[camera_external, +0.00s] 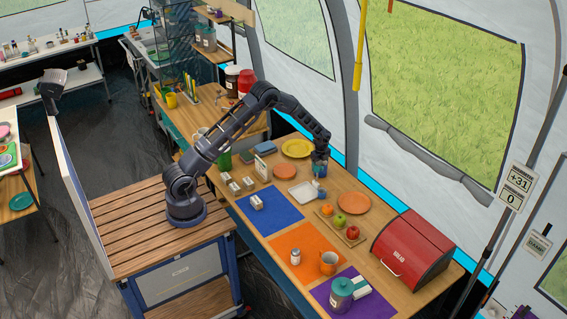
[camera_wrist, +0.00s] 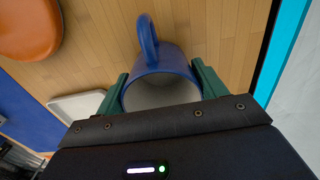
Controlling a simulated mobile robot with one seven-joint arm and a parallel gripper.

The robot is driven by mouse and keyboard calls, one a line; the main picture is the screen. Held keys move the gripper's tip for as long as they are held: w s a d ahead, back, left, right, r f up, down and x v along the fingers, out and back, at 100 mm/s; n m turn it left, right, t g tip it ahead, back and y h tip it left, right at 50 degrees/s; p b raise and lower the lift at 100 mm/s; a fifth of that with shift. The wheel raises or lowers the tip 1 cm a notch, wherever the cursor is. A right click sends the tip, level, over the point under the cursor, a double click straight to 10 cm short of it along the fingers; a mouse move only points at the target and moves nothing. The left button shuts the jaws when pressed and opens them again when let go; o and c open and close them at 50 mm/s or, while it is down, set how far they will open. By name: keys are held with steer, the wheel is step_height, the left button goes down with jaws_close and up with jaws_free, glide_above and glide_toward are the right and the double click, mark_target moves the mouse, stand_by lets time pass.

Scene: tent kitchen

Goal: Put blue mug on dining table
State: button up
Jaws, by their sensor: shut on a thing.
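The blue mug (camera_wrist: 168,62) fills the middle of the wrist view, its handle pointing to the top of the picture and its pale inside facing the camera. My gripper (camera_wrist: 160,90) is shut on the mug, with one green finger on each side of its rim. In the external view my gripper (camera_external: 320,168) points down over the far side of the long wooden table (camera_external: 345,250), close to the tent wall. The mug is small there, and I cannot tell whether it touches the tabletop. Neither view labels a dining table.
Near the gripper are a white tray (camera_external: 303,191), an orange plate (camera_external: 354,201), a yellow plate (camera_external: 297,148) and a board with fruit (camera_external: 340,223). A red bread box (camera_external: 411,248) stands at the right. Another table with dishes (camera_external: 22,200) is at far left.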

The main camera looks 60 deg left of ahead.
steer(key=shift+f, duration=0.1)
steer(key=o, duration=1)
steer(key=s+r+n+t, duration=0.15)
steer(key=s+r, duration=0.25)
steer(key=r, duration=1)
steer(key=s+r+n+g, duration=0.15)
steer(key=s+r, duration=0.35)
steer(key=r, duration=1)
steer(key=s+r+n+t, duration=0.2)
steer(key=s+r+n, duration=0.4)
steer(key=s+r, duration=0.85)
steer(key=s+n+t, duration=0.2)
steer(key=s+n, duration=0.7)
steer(key=s, duration=2.4)
steer(key=shift+s+r+t, duration=0.3)
steer(key=shift+r, duration=0.05)
